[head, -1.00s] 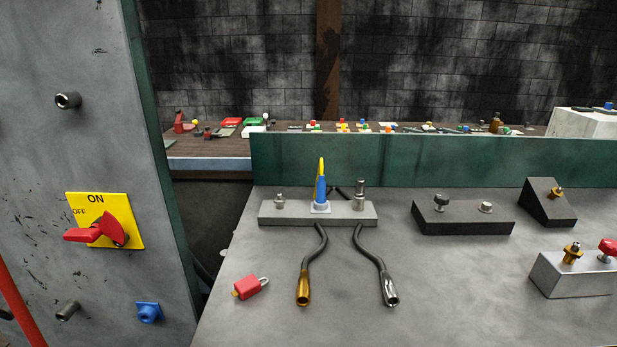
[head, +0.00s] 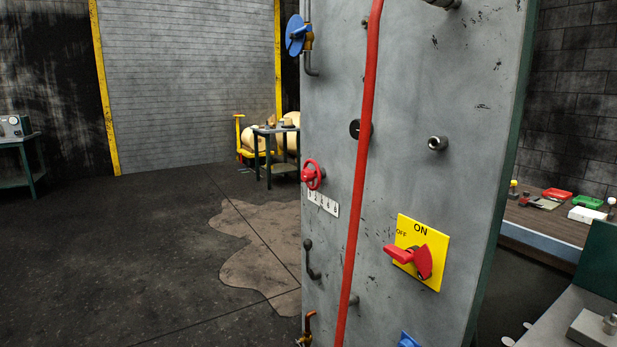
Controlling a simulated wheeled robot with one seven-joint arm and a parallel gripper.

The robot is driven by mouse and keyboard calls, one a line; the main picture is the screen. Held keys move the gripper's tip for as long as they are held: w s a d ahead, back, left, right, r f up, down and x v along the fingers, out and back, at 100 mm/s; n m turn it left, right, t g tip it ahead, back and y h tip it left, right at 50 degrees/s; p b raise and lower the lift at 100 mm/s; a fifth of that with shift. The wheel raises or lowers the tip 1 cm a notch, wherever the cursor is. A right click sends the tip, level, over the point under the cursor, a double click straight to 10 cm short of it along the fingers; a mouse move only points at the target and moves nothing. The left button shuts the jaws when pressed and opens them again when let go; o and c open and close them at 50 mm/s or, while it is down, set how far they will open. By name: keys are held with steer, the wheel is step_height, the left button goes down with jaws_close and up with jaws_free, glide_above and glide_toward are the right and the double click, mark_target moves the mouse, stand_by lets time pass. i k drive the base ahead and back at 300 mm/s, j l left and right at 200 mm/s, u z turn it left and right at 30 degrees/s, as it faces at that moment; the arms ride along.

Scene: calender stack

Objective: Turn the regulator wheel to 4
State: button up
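A small red handwheel (head: 313,175), likely the regulator wheel, sticks out from the left part of the grey panel (head: 400,110). A white scale plate (head: 323,203) with small marks sits just below it; the marks are too small to read. I cannot tell what setting the wheel is at. My gripper is not in view.
A red pipe (head: 361,150) runs down the panel in front of it, right of the wheel. A red switch handle (head: 410,259) sits on a yellow ON/OFF plate (head: 437,240). A blue wheel (head: 296,35) is above. Open floor (head: 130,250) lies to the left.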

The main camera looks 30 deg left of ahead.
mark_target(307, 175)
steer(key=i+j, duration=0.15)
steer(key=j, duration=0.25)
steer(key=i+j, duration=0.15)
steer(key=j, duration=0.2)
steer(key=i+j, duration=0.15)
steer(key=j, duration=0.25)
steer(key=i+j, duration=0.1)
steer(key=j, duration=0.25)
steer(key=i+j, duration=0.15)
steer(key=j, duration=0.25)
